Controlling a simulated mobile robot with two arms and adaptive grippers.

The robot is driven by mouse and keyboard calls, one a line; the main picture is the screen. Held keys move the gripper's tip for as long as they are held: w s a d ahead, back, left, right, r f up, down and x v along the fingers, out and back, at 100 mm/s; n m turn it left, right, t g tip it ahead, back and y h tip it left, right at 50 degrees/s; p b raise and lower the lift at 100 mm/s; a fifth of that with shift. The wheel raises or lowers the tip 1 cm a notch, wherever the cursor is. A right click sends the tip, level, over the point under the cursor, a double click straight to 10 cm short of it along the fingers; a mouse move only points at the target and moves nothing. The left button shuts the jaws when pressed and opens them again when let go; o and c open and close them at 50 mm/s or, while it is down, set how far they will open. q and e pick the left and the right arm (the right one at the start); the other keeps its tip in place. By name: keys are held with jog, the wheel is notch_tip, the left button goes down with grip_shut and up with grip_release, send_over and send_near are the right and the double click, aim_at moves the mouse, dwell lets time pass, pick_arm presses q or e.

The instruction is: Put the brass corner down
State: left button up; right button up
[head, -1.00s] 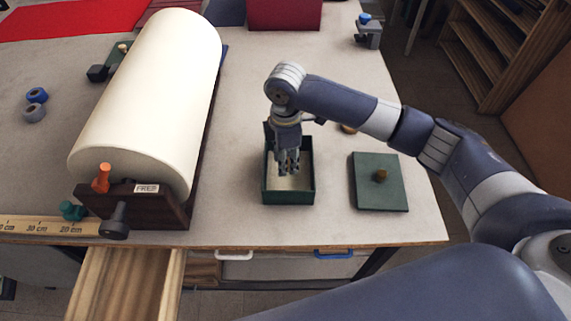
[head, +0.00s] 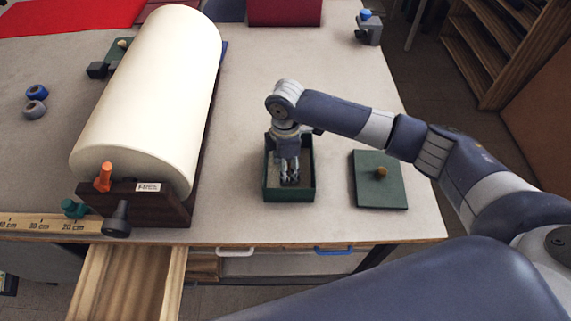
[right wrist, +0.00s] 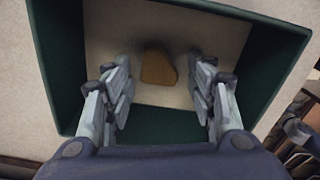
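A small brass-coloured piece (right wrist: 157,68), which looks like the brass corner, lies on the pale floor of the open dark green box (head: 309,195). In the right wrist view the box's wall (right wrist: 60,70) surrounds it. My right gripper (head: 291,180) reaches down into the box from above. In the right wrist view its two fingers (right wrist: 163,90) stand wide apart on either side of the piece, with clear gaps and nothing between them touching. In the head view the fingers hide the piece. My left gripper is not in view.
A green lid (head: 381,191) with a brass knob lies right of the box. A big cream roll (head: 150,100) on a wooden stand fills the left. An open wooden drawer (head: 130,280) juts out at the front.

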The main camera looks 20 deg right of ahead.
notch_tip(320, 180, up, 12)
jog(key=b, duration=0.3)
jog(key=shift+r, duration=0.15)
dwell(0.6)
